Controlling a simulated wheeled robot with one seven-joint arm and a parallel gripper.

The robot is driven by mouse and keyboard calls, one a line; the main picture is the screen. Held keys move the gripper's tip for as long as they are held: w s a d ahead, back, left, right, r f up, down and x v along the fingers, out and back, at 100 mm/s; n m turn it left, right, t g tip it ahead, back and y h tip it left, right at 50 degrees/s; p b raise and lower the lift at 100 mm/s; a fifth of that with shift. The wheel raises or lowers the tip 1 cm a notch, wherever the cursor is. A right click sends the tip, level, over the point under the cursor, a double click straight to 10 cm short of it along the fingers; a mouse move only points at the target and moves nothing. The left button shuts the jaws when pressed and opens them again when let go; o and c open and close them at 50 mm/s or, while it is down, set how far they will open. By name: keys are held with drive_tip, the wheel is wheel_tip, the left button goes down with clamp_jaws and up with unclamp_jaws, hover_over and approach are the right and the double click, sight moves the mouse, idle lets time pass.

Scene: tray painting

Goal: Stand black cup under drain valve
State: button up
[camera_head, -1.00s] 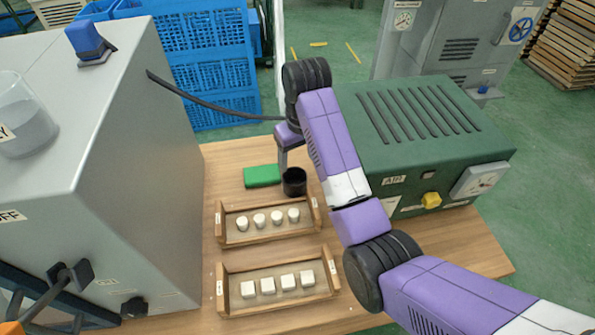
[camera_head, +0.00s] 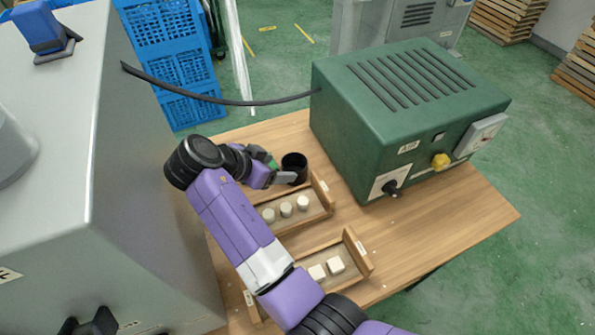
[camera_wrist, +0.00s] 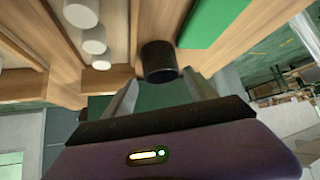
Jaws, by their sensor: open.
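The black cup (camera_head: 294,166) stands upright on the wooden table near the back end of a wooden tray. In the wrist view the cup (camera_wrist: 159,62) is centred just beyond the fingertips. My gripper (camera_head: 284,174) is open and empty, with its fingers (camera_wrist: 160,78) on either side of the line to the cup. I cannot tell whether a finger touches the cup. A black fitting (camera_head: 95,322) shows at the bottom edge on the grey cabinet's front. I cannot tell if it is the drain valve.
A green machine (camera_head: 420,110) stands right, the grey cabinet (camera_head: 140,220) left. A black cable (camera_head: 220,100) spans behind.

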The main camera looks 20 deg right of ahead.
drive_tip(key=p, duration=0.1)
approach(302, 168)
drive_tip(key=x, duration=0.4)
drive_tip(key=shift+f, duration=0.1)
drive_tip(key=shift+c, duration=0.5)
drive_tip(key=c, duration=1.1)
wheel_tip(302, 168, up, 20)
drive_tip(key=shift+r+b, duration=0.1)
drive_tip(key=shift+b, duration=0.45)
